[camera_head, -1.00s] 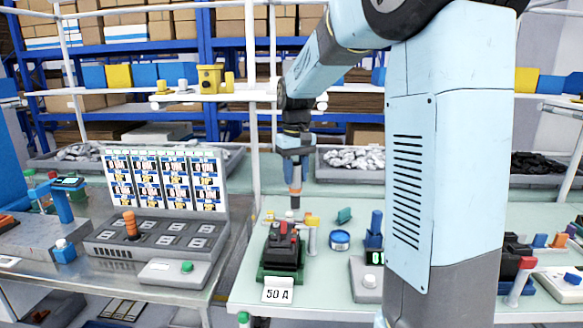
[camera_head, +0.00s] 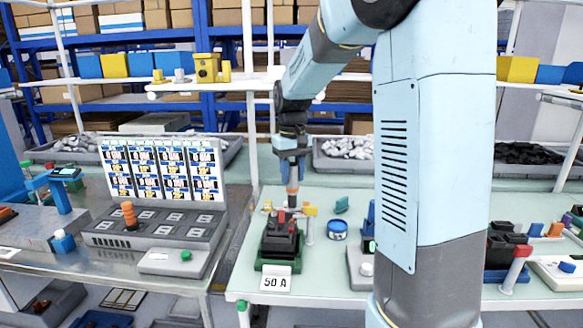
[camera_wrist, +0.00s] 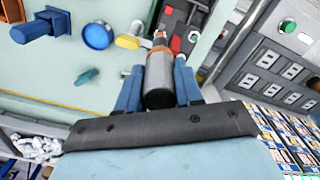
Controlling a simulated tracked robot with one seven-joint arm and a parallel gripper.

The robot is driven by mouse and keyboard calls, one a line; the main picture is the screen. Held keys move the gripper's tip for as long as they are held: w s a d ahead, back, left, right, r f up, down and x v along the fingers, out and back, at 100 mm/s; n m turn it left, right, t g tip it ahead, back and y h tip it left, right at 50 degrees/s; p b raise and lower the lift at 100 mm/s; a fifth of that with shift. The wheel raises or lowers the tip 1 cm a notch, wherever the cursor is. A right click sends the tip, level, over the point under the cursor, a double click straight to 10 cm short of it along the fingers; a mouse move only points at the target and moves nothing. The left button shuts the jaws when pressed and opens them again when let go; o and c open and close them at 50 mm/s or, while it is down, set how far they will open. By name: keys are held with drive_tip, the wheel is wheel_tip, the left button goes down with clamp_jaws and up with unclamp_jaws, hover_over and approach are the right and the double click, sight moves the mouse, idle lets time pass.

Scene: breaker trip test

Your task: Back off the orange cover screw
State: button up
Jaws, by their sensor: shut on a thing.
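The breaker (camera_head: 281,243) is a black block with red parts on top. It sits on a green base with a "50 A" label at the front left of the pale green table. My gripper (camera_head: 291,172) points down above it, shut on a grey driver with an orange band (camera_head: 292,188). The driver's tip is just over the breaker's upper side; I cannot tell if it touches. In the wrist view the driver (camera_wrist: 158,75) sits between the blue fingers and points at the breaker (camera_wrist: 184,22). I cannot make out the orange cover screw.
A blue round tin (camera_head: 337,230) and a teal piece (camera_head: 341,204) lie right of the breaker. A pale post with a yellow top (camera_head: 310,226) stands close beside it. A grey console with a label board (camera_head: 162,172) is on the left bench, across a gap.

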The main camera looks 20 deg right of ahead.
sight(292, 186)
drive_tip(key=shift+f, duration=1.6)
drive_tip(key=shift+f, duration=0.6)
idle(1.2)
drive_tip(key=shift+r, duration=0.1)
idle(0.8)
drive_tip(key=shift+r, duration=3)
